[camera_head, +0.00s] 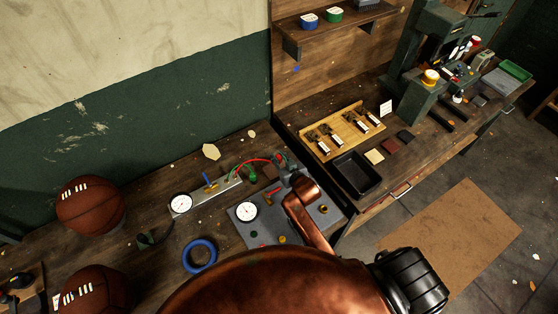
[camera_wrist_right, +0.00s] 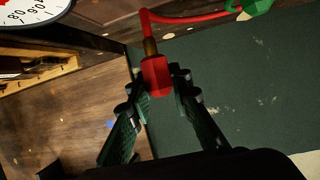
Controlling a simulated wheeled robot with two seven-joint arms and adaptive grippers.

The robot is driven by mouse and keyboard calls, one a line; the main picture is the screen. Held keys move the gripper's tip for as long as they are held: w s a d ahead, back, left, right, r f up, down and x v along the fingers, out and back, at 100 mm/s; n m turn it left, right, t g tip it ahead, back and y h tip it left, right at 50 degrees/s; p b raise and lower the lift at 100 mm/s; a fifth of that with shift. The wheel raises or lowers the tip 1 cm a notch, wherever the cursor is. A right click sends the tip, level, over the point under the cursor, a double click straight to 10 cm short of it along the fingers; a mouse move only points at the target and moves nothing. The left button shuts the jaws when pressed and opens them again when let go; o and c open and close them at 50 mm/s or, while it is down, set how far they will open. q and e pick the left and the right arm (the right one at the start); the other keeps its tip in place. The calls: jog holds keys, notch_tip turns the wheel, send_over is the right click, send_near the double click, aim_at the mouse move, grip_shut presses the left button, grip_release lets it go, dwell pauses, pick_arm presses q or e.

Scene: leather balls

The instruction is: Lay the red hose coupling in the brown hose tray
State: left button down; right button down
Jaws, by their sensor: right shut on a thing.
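The red hose coupling (camera_wrist_right: 156,76) shows in the right wrist view, with a brass fitting at its end and a red hose leading up and right from it. My right gripper (camera_wrist_right: 158,82) is shut on it, one dark finger on each side. In the head view the right gripper (camera_head: 284,165) is small, above the grey plate, and the red hose (camera_head: 248,162) arcs to it; the coupling is mostly hidden there. I cannot make out a brown hose tray for certain in either view. My left gripper is not in view.
A grey plate with a dial gauge (camera_head: 246,211) lies under the right arm. A black tray (camera_head: 375,187) and a wooden rack (camera_head: 318,153) stand right.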

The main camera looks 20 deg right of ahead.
jog(key=shift+w+d+f, duration=0.2)
jog(key=shift+w+f, duration=0.25)
jog(key=shift+f, duration=0.1)
jog(key=shift+w+d+f, duration=0.2)
jog(key=shift+w+f, duration=0.2)
jog(key=shift+f, duration=0.1)
notch_tip(320, 180, down, 3)
jog(key=shift+w, duration=0.1)
jog(key=shift+f, duration=0.15)
